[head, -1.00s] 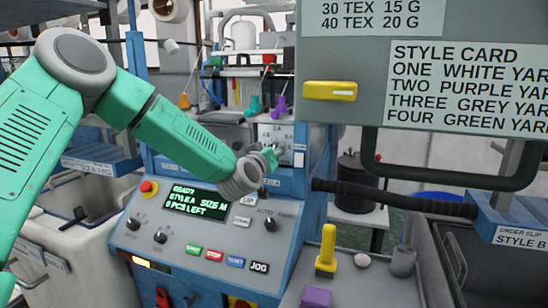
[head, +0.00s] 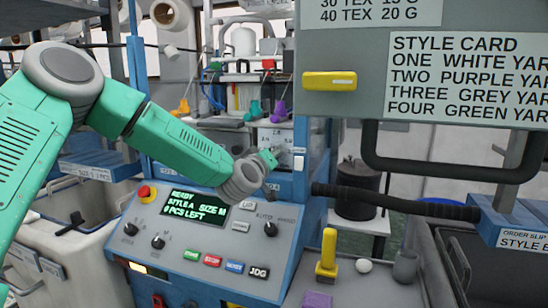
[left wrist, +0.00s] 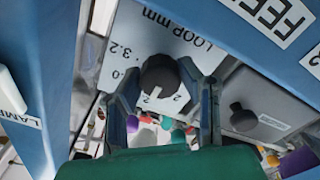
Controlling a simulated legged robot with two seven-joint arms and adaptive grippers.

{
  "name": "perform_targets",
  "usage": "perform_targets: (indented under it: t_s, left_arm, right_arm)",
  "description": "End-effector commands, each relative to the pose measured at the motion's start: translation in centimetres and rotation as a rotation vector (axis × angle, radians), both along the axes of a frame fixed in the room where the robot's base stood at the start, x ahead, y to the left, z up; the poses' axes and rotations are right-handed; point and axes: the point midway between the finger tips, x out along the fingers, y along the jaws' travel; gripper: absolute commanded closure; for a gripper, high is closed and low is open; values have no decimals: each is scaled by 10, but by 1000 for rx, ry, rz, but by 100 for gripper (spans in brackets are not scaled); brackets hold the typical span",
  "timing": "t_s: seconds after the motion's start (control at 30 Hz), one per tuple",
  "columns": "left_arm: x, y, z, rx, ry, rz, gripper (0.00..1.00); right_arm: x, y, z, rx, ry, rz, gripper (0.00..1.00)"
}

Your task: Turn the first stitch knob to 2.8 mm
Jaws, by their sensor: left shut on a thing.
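The stitch knob (left wrist: 162,78) is a dark round knob on a white panel printed "LOOP mm" in the left wrist view, with "3.2" legible beside it and other numbers partly covered. The text appears upside down there. My left gripper (left wrist: 161,92) has a finger on each side of the knob and is shut on it. Which mark the knob points to is not clear. In the head view, the white dial panel (head: 283,136) is small, and my left gripper (head: 268,158) reaches it from the left, hiding most of the knob. My right gripper is not in view.
A second dark knob (left wrist: 242,117) sits on a grey panel nearby. Below my arm is a control panel with a lit display (head: 197,207), switches and coloured buttons. A grey style card board (head: 350,108) with a yellow handle (head: 330,81) and a black bar (head: 395,201) are to the right.

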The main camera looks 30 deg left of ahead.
Motion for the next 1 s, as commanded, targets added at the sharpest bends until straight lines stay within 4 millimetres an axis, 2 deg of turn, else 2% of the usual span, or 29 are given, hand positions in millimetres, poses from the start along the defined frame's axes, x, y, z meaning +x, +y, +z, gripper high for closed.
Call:
perform_targets:
  t_s: [0.07,0.1,0.13,0.43,0.57,1.0]
  left_arm:
    - [0,2,0,-1,0,5,96]
    - [0,2,0,0,0,5,54]
    - [0,2,0,0,0,5,47]
    - [0,1,0,1,1,2,47]
    - [-9,-2,0,1,1,1,47]
    - [-92,-20,-1,-2,1,2,47]
  right_arm:
    - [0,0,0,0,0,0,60]
    - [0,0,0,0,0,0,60]
    - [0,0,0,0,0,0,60]
    - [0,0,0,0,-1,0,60]
    - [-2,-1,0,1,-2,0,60]
    - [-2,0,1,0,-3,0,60]
